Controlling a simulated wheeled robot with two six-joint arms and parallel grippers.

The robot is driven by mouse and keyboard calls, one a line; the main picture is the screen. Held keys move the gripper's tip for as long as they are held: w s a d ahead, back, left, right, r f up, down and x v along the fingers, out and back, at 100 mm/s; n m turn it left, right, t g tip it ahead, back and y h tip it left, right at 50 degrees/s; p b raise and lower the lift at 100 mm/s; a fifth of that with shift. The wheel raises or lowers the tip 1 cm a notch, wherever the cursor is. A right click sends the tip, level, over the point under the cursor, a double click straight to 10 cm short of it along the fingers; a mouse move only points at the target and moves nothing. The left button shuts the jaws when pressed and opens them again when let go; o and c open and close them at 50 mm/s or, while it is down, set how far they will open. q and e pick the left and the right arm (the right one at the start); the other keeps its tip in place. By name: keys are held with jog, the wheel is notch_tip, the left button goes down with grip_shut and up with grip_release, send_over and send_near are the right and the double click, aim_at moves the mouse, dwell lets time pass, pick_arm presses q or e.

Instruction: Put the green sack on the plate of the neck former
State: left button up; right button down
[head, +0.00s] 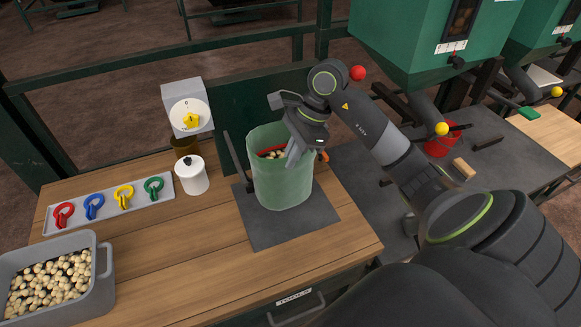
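The green sack (283,182) stands upright and open-topped on a dark square plate (265,234) on the wooden bench. Pale round pieces and a red strip show inside its mouth. A black bar (234,158) leans up at the sack's left, and an orange-tipped part (323,156) shows at its right; they may belong to the neck former. My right gripper (296,150) points down at the sack's right rim, with a grey finger over the mouth. Whether its fingers are closed on the rim is hard to see. My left gripper is not in view.
A tray (108,212) of coloured clips, a white lidded pot (192,175) and a dial box (188,107) stand left of the sack. A grey crate (101,290) of pale pieces is at front left. Green hoppers (420,40) rise at right. The bench front is clear.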

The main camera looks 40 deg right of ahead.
aim_at(284, 184)
jog(key=shift+f+p, duration=0.5)
jog(key=shift+f, duration=1.55)
jog(key=c, duration=2.1)
grip_release()
jog(key=shift+f, duration=0.2)
jog(key=o, duration=0.5)
jog(key=shift+r, duration=0.1)
jog(key=shift+a, duration=0.1)
jog(key=shift+r, duration=0.1)
